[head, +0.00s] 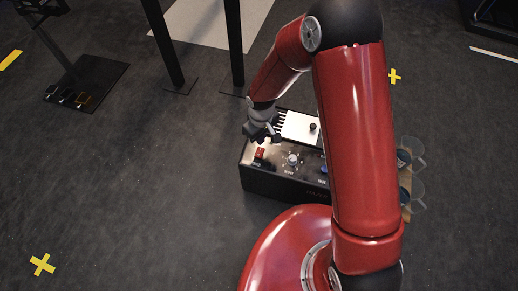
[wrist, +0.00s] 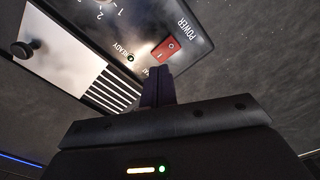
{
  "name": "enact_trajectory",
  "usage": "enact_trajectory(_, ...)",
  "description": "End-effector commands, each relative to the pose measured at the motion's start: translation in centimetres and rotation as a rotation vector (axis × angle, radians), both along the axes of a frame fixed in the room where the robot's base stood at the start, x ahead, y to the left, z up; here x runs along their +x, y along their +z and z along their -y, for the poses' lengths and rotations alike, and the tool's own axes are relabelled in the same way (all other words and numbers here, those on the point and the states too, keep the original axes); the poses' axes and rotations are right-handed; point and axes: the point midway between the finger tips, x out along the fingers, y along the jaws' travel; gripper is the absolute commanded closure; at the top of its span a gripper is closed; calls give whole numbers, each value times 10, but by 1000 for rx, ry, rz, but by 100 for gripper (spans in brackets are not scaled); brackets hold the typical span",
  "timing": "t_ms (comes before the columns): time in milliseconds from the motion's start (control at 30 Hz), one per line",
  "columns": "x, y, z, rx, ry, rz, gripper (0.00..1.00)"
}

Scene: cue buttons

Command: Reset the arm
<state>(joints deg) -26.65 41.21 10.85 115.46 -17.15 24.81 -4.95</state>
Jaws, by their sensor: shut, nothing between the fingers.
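My red arm reaches over a dark box-shaped machine (head: 262,182) in the head view. My gripper (head: 262,138) is above the machine's left end, near a red power switch (head: 259,153). In the wrist view my gripper (wrist: 158,75) has its fingers together, with nothing between them. The fingertips are close to the red switch (wrist: 166,50), which is labelled POWER. I cannot tell if they touch it. A numbered dial (head: 292,160) is right of the switch. My arm hides the machine's right part.
A light plate with a black knob (head: 313,127) tops the machine; vent slots (wrist: 110,92) are beside it. Clear cups (head: 410,150) stand at its right. Black posts (head: 235,45) rise behind. A dark mat (head: 90,80) lies at the left.

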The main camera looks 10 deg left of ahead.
Motion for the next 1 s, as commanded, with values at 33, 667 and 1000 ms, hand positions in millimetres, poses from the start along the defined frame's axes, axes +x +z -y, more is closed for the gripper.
enact_trajectory(33,0,7,0,1,0,1,100)
enact_trajectory(667,0,22,0,-1,1,-1,100)
enact_trajectory(1000,12,56,17,3,-53,40,100)
